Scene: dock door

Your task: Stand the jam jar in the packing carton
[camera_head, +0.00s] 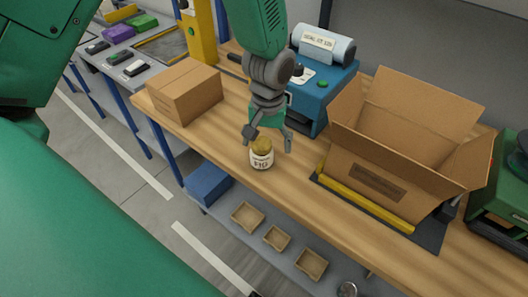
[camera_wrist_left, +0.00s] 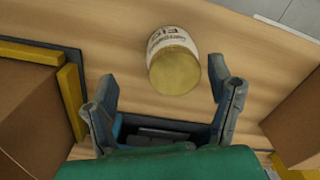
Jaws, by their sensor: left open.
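The jam jar (camera_head: 261,156) has a gold lid and a white label reading FIG. It stands upright on the wooden bench near the front edge. It also shows in the left wrist view (camera_wrist_left: 173,62), lid towards me. My left gripper (camera_head: 268,140) is open just above and behind the jar, with its fingers apart; in the left wrist view its fingertips (camera_wrist_left: 160,90) point towards the jar, which lies beyond and between them. The packing carton (camera_head: 385,145) stands open on the right of the bench, flaps up. My right gripper is not in view.
A closed cardboard box (camera_head: 185,92) stands left of the jar. A blue label machine (camera_head: 318,92) is behind it. A dark mat with a yellow bar (camera_head: 365,199) lies under the carton's front. Small trays (camera_head: 248,216) are on the lower shelf.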

